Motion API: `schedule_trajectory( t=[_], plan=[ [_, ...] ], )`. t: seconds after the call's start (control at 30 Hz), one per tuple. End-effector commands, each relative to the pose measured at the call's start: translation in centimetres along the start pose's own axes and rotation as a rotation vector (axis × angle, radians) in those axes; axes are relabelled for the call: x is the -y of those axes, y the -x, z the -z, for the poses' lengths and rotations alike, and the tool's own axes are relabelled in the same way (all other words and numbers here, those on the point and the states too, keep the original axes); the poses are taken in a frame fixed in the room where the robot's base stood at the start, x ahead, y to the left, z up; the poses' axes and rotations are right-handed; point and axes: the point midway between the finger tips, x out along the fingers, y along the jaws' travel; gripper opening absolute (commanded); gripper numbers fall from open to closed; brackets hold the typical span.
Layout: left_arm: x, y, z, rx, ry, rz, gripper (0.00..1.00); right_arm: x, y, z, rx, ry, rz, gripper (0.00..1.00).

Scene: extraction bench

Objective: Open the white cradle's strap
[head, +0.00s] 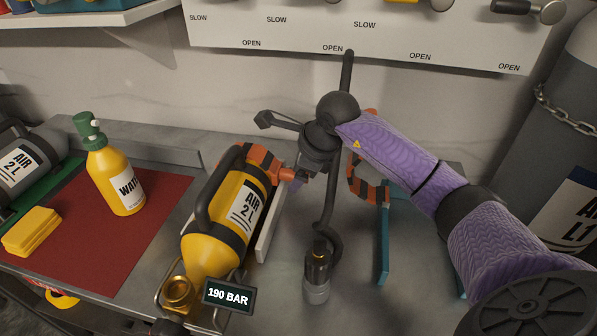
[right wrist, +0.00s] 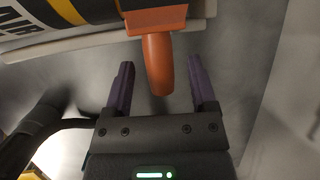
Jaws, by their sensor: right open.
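The white cradle (head: 268,222) holds a yellow AIR 2 L cylinder (head: 215,225) lying tilted on the bench. Its orange and black strap (head: 257,160) crosses the top end of the cylinder. An orange tab (head: 286,174) sticks out from the strap towards my right gripper. The tab also shows in the right wrist view (right wrist: 158,62). My right gripper (right wrist: 162,72) is open, with its two purple fingers on either side of the tab and a gap to each. In the head view the gripper (head: 298,179) is partly hidden by its own wrist. My left gripper is not in view.
A teal cradle (head: 384,245) with an orange and black strap (head: 366,185) stands to the right, partly behind my arm. A 190 BAR display (head: 228,295) is by the yellow cylinder. A yellow bottle (head: 117,178) and sponge (head: 31,231) are on a red mat (head: 120,240).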

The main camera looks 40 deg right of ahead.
Motion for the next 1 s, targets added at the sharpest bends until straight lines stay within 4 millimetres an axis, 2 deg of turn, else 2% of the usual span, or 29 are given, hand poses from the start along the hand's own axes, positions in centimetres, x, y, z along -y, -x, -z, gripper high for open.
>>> schedule_trajectory(
  t=[0.03,0.3,0.37,0.67,1.0],
  plan=[
    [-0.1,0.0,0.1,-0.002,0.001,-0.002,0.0,0.0,0.0,0.0,0.0,0.0,0.0,0.69],
    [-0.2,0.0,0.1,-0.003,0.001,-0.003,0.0,0.0,0.0,0.0,0.0,0.0,0.0,0.11],
    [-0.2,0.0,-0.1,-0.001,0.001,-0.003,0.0,0.0,0.0,0.0,0.0,0.0,0.0,0.0],
    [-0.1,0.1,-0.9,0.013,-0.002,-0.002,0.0,0.0,0.0,0.0,0.0,0.0,0.0,0.0],
    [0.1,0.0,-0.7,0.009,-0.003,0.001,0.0,0.0,0.0,0.0,0.0,0.0,0.0,0.0]
  ],
)
